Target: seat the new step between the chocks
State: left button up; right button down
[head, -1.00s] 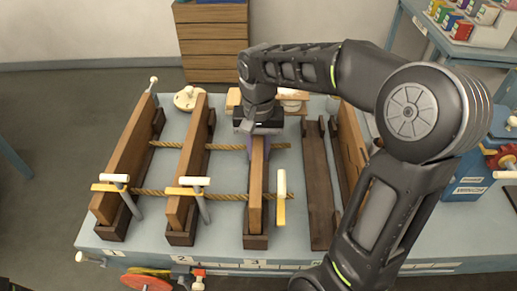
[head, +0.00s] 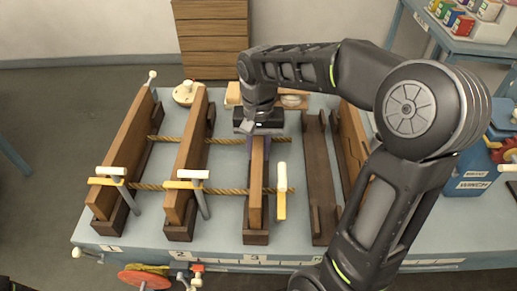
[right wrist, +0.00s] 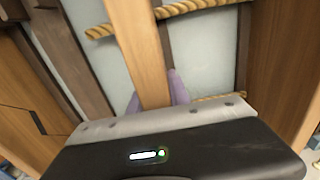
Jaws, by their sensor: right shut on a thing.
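The new step appears to be the upright wooden board (head: 257,185) in the third dark chock base (head: 256,238). My right gripper (head: 258,137) is shut on its far part from above; the lavender fingers sit on both sides of the board (right wrist: 139,50) in the right wrist view. The front end stands between the dark chock walls; whether its bottom edge rests fully down is hidden. A yellow clamp bar with a white handle (head: 282,178) stands just right of it. My left gripper is not in view.
Two similar boards (head: 125,155) (head: 187,160) stand in chocks at left, each with a yellow clamp (head: 186,184) at its front. Ropes (head: 225,189) cross between the boards. The fourth base (head: 318,185) is empty. A cracked board (head: 352,145) stands at right, partly behind my arm.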

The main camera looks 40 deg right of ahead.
aim_at(259, 149)
jog(key=shift+f+b, duration=0.4)
jog(key=shift+f, duration=0.2)
jog(key=c, duration=1.1)
grip_release()
jog(key=shift+c, duration=0.2)
jog(key=shift+r, duration=3.95)
